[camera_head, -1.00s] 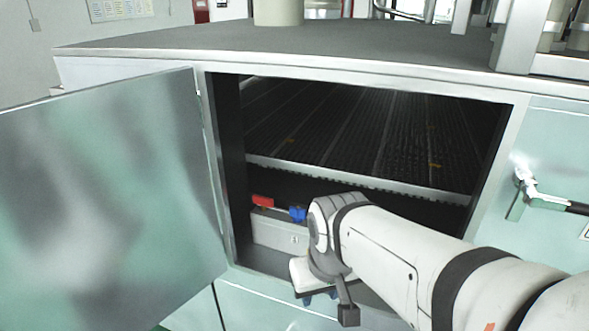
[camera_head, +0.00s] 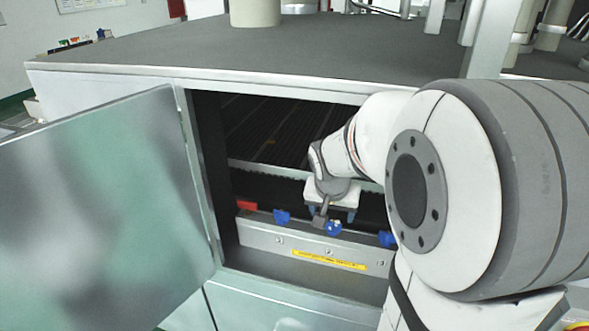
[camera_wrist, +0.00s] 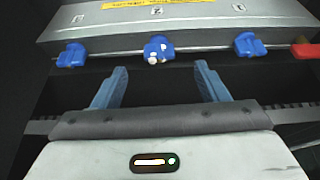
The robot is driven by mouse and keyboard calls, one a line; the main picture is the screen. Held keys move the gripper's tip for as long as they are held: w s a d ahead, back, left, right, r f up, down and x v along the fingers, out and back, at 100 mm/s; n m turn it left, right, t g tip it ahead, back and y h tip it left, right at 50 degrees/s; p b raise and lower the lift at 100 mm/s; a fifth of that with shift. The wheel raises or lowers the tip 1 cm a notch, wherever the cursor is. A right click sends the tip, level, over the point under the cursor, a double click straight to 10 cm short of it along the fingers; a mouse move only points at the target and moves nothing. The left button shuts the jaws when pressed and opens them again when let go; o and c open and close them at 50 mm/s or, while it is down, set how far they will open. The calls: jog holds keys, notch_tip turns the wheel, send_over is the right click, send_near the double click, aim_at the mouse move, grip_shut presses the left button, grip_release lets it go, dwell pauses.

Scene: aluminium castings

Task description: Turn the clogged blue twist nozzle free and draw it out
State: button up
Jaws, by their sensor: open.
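Three blue twist nozzles sit in a row along a grey metal box inside the open cabinet. The middle one, the clogged blue twist nozzle (camera_wrist: 158,50), carries white crust spots; it also shows in the head view (camera_head: 334,229). The other nozzles, one at left (camera_wrist: 71,55) and one at right (camera_wrist: 247,44) in the wrist view, look clean. My gripper (camera_wrist: 159,69) is open and empty, its two blue fingers pointing at the clogged nozzle, one to each side and just short of it. In the head view my gripper (camera_head: 331,212) is inside the cabinet, above that nozzle.
The grey box (camera_head: 262,238) bears a yellow label (camera_head: 328,260). A red handle (camera_head: 246,205) lies at the row's left end in the head view. The cabinet door (camera_head: 100,205) stands open at left. A dark ribbed bed (camera_head: 265,125) hangs above the row.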

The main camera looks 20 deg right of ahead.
aim_at(334, 222)
jog(key=x, duration=0.8)
jog(key=shift+w+d, duration=0.3)
jog(key=shift+d, duration=0.1)
jog(key=c, duration=1.1)
jog(key=o, duration=1.1)
jog(key=shift+r, duration=0.1)
